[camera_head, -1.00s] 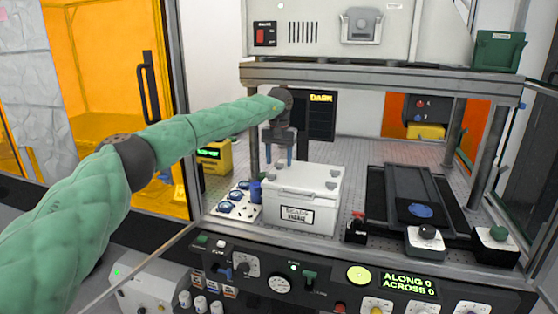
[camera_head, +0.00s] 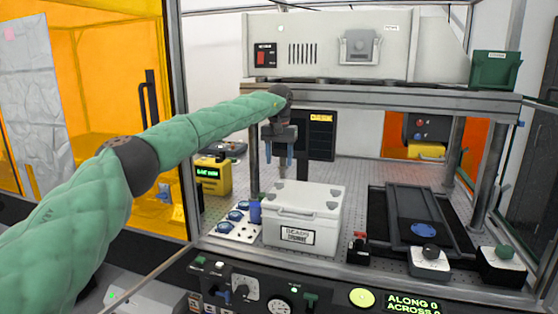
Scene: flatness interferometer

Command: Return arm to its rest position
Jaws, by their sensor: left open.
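My left arm comes in from the left in a green padded sleeve and reaches under the raised shelf. My left gripper (camera_head: 280,158) points down with its two blue-tipped fingers apart and nothing between them. It hangs above the rear left part of a white lidded box (camera_head: 302,213) that has a label on its front. The fingertips look clear of the lid, though the exact gap is hard to tell. My right gripper is not in view.
A tray with blue discs (camera_head: 235,222) and a blue cylinder (camera_head: 254,212) stand left of the box. A black slide (camera_head: 407,205) with a blue disc lies to the right. Posts (camera_head: 488,175) hold up the shelf (camera_head: 400,98). A control panel (camera_head: 330,297) runs along the front.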

